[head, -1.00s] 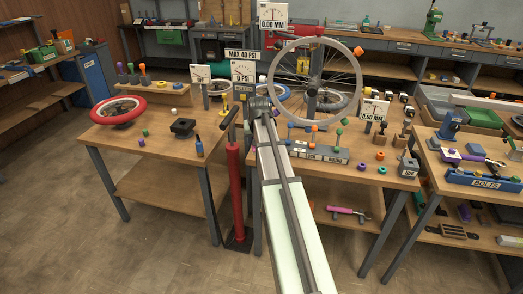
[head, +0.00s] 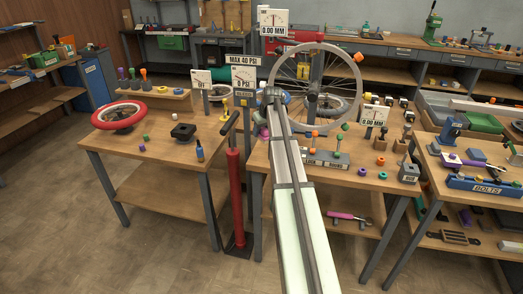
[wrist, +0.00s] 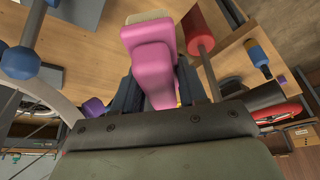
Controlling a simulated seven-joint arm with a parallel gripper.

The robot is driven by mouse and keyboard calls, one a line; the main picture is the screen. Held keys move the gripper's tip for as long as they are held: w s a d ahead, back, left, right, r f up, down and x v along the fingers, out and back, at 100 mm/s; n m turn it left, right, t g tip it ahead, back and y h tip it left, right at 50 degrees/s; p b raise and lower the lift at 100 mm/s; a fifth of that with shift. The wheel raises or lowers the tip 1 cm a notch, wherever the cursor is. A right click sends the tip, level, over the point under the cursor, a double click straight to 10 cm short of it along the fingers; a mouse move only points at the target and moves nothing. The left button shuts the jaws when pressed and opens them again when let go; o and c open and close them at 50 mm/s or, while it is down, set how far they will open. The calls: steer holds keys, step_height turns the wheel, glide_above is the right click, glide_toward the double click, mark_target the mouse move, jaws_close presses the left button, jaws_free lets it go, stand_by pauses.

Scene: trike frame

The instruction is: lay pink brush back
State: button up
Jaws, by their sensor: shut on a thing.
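The pink brush (wrist: 150,50) is in my gripper (wrist: 157,86) in the wrist view. Its pink body sits between the two dark fingers, with a pale cream end at the top of the picture. It appears to be held above the wooden table. In the head view my arm hides the gripper and the brush, near the upright wheel at the workbench.
The upright wheel (head: 357,88) stands close to my arm's end. A red pump (head: 235,195) stands in the gap between two tables. A red-rimmed wheel (head: 119,117) lies on the left table (head: 158,155). A pink-handled tool (head: 347,217) lies on a lower shelf.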

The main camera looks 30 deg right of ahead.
mark_target(267, 131)
steer(key=shift+f, duration=4.15)
steer(key=shift+f, duration=0.15)
steer(key=o, duration=1)
steer(key=v, duration=1.2)
steer(key=shift+s, duration=0.1)
